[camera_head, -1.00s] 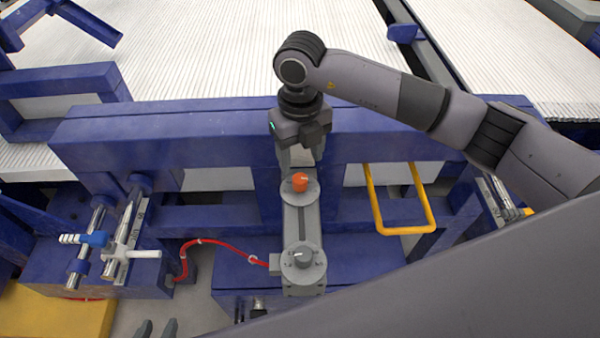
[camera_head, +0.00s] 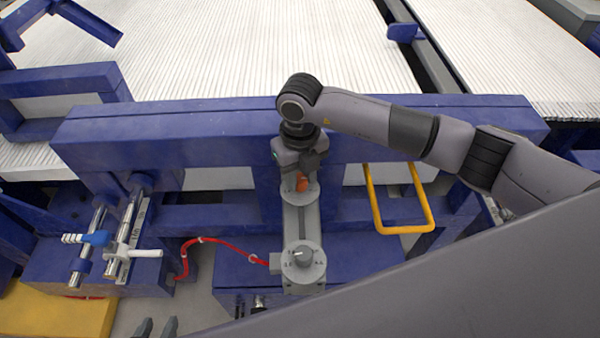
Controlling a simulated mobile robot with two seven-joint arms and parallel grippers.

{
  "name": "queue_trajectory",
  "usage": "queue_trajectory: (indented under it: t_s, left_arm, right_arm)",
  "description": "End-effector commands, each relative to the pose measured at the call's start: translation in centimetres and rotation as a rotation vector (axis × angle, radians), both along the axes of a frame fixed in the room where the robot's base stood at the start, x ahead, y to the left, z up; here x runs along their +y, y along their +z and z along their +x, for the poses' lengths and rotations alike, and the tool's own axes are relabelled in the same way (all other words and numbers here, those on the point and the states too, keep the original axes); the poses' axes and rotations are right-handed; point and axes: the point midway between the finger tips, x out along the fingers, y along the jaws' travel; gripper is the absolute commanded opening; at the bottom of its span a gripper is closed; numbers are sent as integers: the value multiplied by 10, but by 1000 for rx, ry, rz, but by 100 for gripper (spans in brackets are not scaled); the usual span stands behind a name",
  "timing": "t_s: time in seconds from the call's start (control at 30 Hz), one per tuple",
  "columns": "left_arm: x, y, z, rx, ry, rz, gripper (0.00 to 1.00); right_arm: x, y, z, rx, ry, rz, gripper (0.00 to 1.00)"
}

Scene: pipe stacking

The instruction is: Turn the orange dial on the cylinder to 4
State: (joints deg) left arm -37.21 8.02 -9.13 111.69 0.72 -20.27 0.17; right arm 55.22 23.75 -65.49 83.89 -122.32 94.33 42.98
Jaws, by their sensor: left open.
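The orange dial (camera_head: 303,185) sits on the upper round plate of a grey cylinder unit (camera_head: 301,222). It is partly hidden by my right gripper (camera_head: 300,181), which points down over it with its fingers around or beside it. Whether the fingers press on the dial is too small to tell. The number at the dial cannot be read. A grey knob (camera_head: 303,256) sits on the lower round plate of the same unit. My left gripper (camera_head: 157,328) shows only its two fingertips at the bottom edge, apart and empty, far from the dial.
A blue beam (camera_head: 220,133) runs behind the dial. A yellow handle (camera_head: 404,229) stands to its right. A red hose (camera_head: 222,244) runs to the unit from the left. Blue and white valve handles (camera_head: 135,252) are at the left.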

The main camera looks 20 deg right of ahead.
Motion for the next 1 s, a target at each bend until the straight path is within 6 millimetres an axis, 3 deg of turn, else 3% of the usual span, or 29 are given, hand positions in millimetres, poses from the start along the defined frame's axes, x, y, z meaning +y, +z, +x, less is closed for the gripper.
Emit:
queue_trajectory:
  t_s: [0.37, 1.0]
  left_arm:
    - [0, -10, 0, 0, 0, 0, 43]
    - [0, -62, 0, 6, 2, -3, 43]
  right_arm:
    - [0, -1, 1, -2, 80, -1, 2]
    - [-1, -2, 1, -4, 606, -1, 2]
